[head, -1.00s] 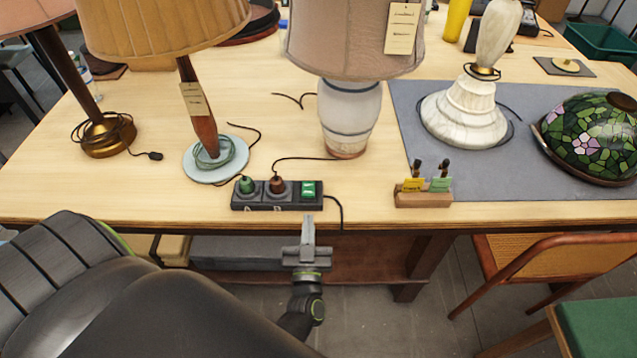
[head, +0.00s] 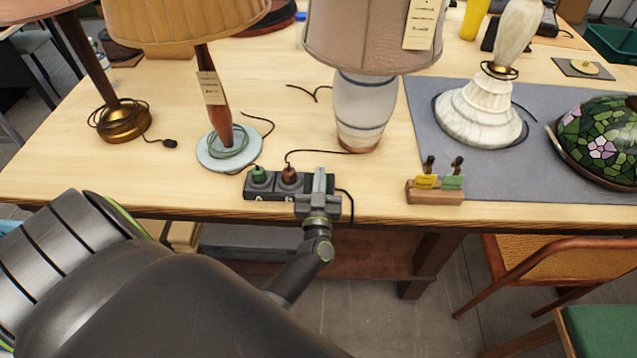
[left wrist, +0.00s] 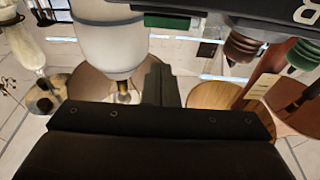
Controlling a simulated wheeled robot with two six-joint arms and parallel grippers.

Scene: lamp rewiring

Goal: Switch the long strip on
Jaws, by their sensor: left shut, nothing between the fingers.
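The long black power strip (head: 272,195) lies along the front edge of the table. A green plug (head: 259,174) and a brown plug (head: 289,175) sit in its sockets. My left gripper (head: 319,180) is shut and empty, over the strip's right end, and hides the switch in the head view. In the left wrist view, the strip (left wrist: 225,7) runs across the top, with a green part (left wrist: 167,20), seemingly its switch, near the shut fingers (left wrist: 160,82). I cannot tell whether the fingers touch the switch or which way it is set. My right gripper is not in view.
A white lamp (head: 362,110) stands behind the strip, and a lamp with a pale base (head: 230,160) behind its left end. A wooden block with tags (head: 435,195) is to the right. A loose cord lies beside the strip's right end.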

